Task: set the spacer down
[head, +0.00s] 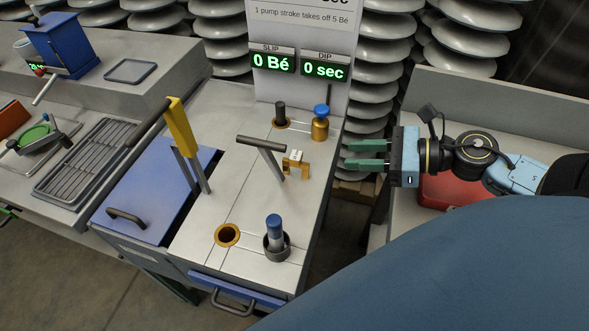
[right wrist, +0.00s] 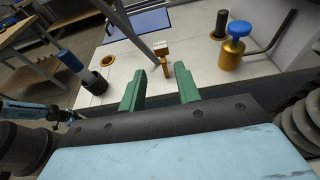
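No part can be named as the spacer with certainty. The likeliest is a small brass piece with a pale top (head: 296,165), standing on the white bench top beside the T-handled rod. In the right wrist view the brass piece (right wrist: 163,49) appears beyond the fingers, in line with the gap between them. My right gripper (head: 351,155) is open and empty, to the right of the brass piece and apart from it, by the bench's right edge. The fingers (right wrist: 158,72) are well spread in the wrist view.
A T-handled rod (head: 262,145) and a yellow-handled tool (head: 180,127) rise from the bench. A blue-knobbed brass bottle (head: 320,124), a blue-topped cylinder (head: 274,230) and a brass-rimmed hole (head: 228,235) are nearby. The display (head: 298,62) reads 0 Bé and 0 sec.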

